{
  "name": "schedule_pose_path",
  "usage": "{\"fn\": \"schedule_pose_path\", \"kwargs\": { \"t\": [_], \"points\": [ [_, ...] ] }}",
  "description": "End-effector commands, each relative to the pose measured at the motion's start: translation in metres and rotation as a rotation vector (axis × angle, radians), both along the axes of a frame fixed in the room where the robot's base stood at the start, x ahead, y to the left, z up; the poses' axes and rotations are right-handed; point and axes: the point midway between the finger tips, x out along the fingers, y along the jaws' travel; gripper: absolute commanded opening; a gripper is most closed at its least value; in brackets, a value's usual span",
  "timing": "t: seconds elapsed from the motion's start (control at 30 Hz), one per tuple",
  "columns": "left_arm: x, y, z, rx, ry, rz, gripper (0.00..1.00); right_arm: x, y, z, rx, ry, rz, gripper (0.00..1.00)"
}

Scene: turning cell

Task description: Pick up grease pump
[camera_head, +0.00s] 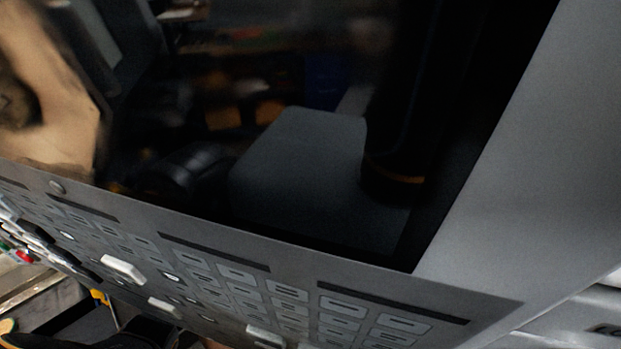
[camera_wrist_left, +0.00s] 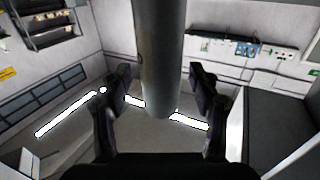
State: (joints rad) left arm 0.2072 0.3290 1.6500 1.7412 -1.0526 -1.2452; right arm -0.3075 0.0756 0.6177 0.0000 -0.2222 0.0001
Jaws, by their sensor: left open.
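In the left wrist view my left gripper (camera_wrist_left: 162,88) is open. Its two black fingers stand apart on either side of a thick grey cylinder (camera_wrist_left: 161,50), with a visible gap on each side. The cylinder comes in from the top edge and ends between the fingers. I cannot tell whether this is the grease pump. Nothing in the head view can be clearly made out as the grease pump. My right gripper is in neither view.
A machine control panel with a dark, reflecting screen (camera_head: 300,175) and rows of keys (camera_head: 235,290) fills the head view at close range. The left wrist view shows pale walls, a long white wall unit (camera_wrist_left: 245,50), light strips (camera_wrist_left: 68,112) and a dark grey block (camera_wrist_left: 270,125).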

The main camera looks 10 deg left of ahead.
Motion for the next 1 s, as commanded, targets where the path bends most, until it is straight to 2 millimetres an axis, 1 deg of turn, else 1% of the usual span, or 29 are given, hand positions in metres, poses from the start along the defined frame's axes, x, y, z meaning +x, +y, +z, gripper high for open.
{"fn": "schedule_pose_path", "kwargs": {
  "t": [0.13, 0.17, 0.6, 0.87, 0.97, 1.0],
  "points": [
    [0.0, 0.0, -0.001, 0.001, 0.0, 0.0, 0.62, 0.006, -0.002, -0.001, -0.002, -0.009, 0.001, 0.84],
    [0.0, 0.0, -0.001, 0.001, 0.0, 0.0, 0.6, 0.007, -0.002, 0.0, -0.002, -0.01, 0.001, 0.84],
    [0.0, 0.001, -0.001, 0.001, 0.0, 0.0, 0.01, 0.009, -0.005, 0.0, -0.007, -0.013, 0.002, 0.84],
    [0.0, 0.001, 0.001, 0.001, -0.003, 0.0, 0.0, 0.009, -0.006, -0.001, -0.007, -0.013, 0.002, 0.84],
    [0.0, 0.001, 0.011, 0.003, -0.007, 0.0, 0.0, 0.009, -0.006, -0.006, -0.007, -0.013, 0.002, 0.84],
    [0.0, 0.001, 0.018, 0.004, -0.009, -0.001, 0.0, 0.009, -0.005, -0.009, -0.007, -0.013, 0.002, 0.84]
  ]
}}
